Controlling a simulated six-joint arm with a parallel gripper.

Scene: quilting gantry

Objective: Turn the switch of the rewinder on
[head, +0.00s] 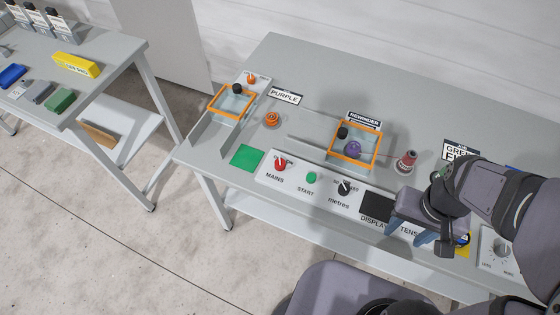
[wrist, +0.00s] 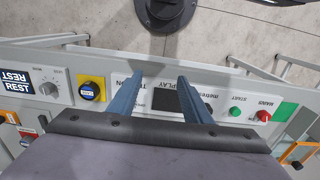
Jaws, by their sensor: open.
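The label reading REWINDER (head: 363,118) stands at the back middle of the bench in the head view. In front of it is a see-through box with an orange rim (head: 374,153). A black knob (head: 343,132) and a purple knob (head: 352,149) show within its outline; I cannot tell which way the black knob is set. My gripper (head: 428,240) is to the right and nearer the front, over the front control strip. In the wrist view its two blue fingers (wrist: 160,82) are spread and empty, above the black display (wrist: 165,101). It is well apart from the rewinder box.
A red MAINS knob (head: 280,164), green START button (head: 311,178) and black metres knob (head: 344,188) line the front strip. A dark red, cone-like piece (head: 406,162) stands between the box and my arm. Another orange-rimmed box (head: 218,113) is at the far left.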

